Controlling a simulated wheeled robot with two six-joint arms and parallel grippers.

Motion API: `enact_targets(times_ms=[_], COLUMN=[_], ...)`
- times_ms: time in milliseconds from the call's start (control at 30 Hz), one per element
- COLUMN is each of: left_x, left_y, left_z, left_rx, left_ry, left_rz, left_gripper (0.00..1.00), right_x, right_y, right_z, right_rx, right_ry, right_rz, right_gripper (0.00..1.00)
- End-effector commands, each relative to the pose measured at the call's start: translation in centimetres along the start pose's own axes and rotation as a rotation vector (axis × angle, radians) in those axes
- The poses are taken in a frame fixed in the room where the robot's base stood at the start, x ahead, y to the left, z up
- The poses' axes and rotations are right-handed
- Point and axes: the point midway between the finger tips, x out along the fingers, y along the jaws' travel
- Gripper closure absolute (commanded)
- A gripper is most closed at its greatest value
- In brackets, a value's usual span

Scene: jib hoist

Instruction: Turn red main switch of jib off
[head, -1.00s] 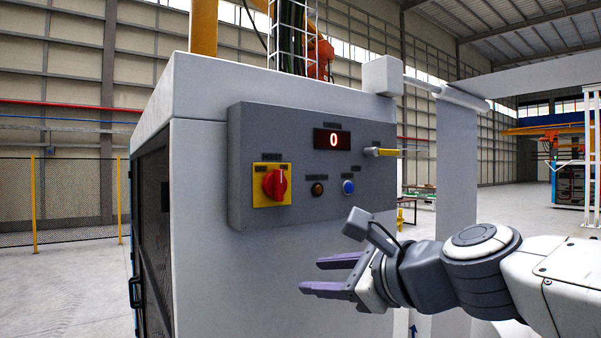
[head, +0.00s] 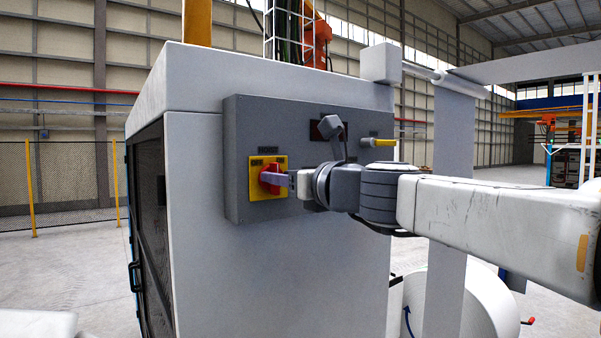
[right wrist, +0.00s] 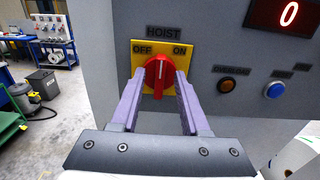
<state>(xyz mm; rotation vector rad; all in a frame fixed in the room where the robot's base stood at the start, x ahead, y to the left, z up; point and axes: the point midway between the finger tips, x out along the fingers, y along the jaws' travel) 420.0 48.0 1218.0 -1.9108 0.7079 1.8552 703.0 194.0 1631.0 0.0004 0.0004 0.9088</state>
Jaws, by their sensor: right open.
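The red switch knob (right wrist: 158,76) sits on a yellow plate (right wrist: 143,50) marked HOIST, with OFF at left and ON at right. Its white mark points roughly upward in the right wrist view. In the head view the knob (head: 268,178) is partly covered by my fingers, and the yellow plate (head: 256,192) is on the grey panel. My right gripper (right wrist: 159,76) is open, with one purple finger at each side of the knob. I cannot tell whether the fingers touch it. In the head view the right gripper (head: 268,179) is at the plate. My left gripper is out of view.
The grey control box (head: 238,130) is on a white cabinet (head: 195,220). A red display (right wrist: 287,14) reads 0. An orange button (right wrist: 227,85) and a blue button (right wrist: 274,90) lie right of the switch. A yellow-tipped lever (head: 380,142) sticks out at the box's right.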

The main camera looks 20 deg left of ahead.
Motion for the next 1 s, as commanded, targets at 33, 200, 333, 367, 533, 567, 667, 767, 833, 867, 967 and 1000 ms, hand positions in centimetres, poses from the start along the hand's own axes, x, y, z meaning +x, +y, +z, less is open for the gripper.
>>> enact_targets(times_ms=[33, 200, 333, 367, 533, 567, 667, 767, 833, 867, 967, 1000], left_x=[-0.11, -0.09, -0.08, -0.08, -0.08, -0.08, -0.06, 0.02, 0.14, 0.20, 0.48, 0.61], left_y=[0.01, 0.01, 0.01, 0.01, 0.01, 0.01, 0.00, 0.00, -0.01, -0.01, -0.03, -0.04], left_z=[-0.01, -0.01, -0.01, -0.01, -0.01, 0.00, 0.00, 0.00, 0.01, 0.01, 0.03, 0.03], left_rx=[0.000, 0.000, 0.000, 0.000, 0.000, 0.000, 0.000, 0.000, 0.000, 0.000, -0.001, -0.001], left_ry=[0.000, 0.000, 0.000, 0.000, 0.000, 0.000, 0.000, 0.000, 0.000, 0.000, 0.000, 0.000], left_rz=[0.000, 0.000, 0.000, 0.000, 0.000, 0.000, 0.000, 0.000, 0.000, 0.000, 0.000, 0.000], left_gripper=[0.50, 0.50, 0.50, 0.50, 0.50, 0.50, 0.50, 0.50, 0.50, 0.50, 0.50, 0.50], right_x=[0.26, 0.42, 0.40, 0.40, 0.39, 0.39, 0.38, 0.38, 0.38, 0.38, 0.39, 0.39], right_y=[0.01, 0.00, -0.01, -0.01, 0.00, 0.00, 0.00, 0.01, 0.02, 0.03, 0.06, 0.07], right_z=[0.05, 0.01, -0.01, -0.01, -0.01, -0.02, -0.03, -0.06, -0.10, -0.12, -0.18, -0.18], right_rx=[0.000, 0.000, 0.000, 0.000, 0.000, 0.000, -0.003, -0.014, -0.031, -0.040, -0.085, -0.108], right_ry=[0.000, -0.001, 0.000, 0.000, 0.000, 0.000, 0.000, 0.000, 0.000, 0.000, 0.000, 0.000], right_rz=[0.000, -0.001, -0.001, -0.001, 0.000, 0.000, 0.000, 0.000, 0.000, 0.000, 0.000, 0.000], right_gripper=[0.54, 0.54, 0.58, 0.70, 1.00, 1.00, 1.00, 1.00, 1.00, 1.00, 1.00, 1.00])
